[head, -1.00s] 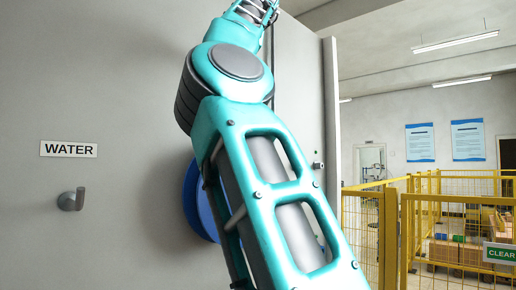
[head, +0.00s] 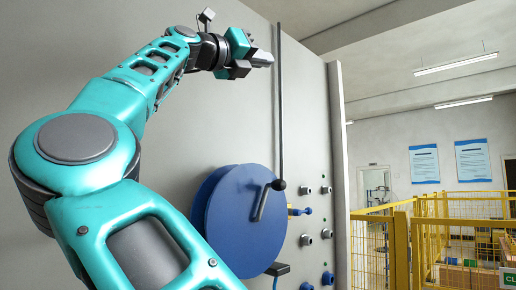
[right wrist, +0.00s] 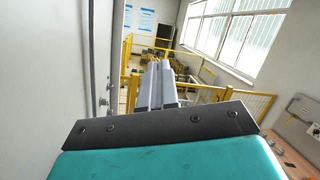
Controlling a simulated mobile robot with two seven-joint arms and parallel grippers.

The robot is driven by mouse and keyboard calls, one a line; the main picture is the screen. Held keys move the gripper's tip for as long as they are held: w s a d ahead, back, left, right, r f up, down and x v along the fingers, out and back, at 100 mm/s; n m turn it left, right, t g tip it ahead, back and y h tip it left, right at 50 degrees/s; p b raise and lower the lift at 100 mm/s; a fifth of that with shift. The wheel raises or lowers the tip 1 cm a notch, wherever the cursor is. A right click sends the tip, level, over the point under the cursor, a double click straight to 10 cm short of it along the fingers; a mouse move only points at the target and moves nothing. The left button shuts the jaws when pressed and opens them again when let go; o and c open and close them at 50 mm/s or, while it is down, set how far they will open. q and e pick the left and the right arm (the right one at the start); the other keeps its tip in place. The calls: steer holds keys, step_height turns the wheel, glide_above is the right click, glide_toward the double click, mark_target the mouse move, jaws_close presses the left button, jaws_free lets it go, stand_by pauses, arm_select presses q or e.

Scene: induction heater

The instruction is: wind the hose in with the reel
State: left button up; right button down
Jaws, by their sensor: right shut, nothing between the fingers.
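The blue reel (head: 235,225) is a round disc on the grey panel, partly covered at its lower left by my right arm. A dark crank arm (head: 263,203) with a black knob (head: 278,185) shows at its face. My left gripper is out of view.
A thin dark upright rod (head: 279,100) runs down the grey panel (head: 310,120), close to my right gripper in the picture. Several fittings (head: 306,240) sit right of the reel, including a blue one (head: 299,211). Yellow mesh fencing (head: 445,240) stands beyond the panel's edge.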

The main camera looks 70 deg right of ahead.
step_height(320, 180, down, 10)
steer(key=w+a+m+t+y, duration=0.1)
steer(key=w+m+t+y, duration=0.1)
steer(key=t+y, duration=0.15)
steer(key=m+t+y+b, duration=0.1)
steer(key=t+y, duration=0.1)
steer(key=y, duration=0.3)
glide_toward(261, 176)
steer(key=s+f, duration=0.1)
steer(key=f, duration=0.3)
steer(key=s+f, duration=0.1)
steer(key=f, duration=0.1)
steer(key=shift+s+d+f, duration=0.1)
steer(key=shift+s+f, duration=0.25)
steer(key=shift+f, duration=0.05)
steer(key=d, duration=0.1)
steer(key=s+d, duration=0.1)
steer(key=d+p, duration=0.1)
steer(key=d, duration=0.1)
steer(key=shift+s+r, duration=0.2)
steer(key=shift+r, duration=0.2)
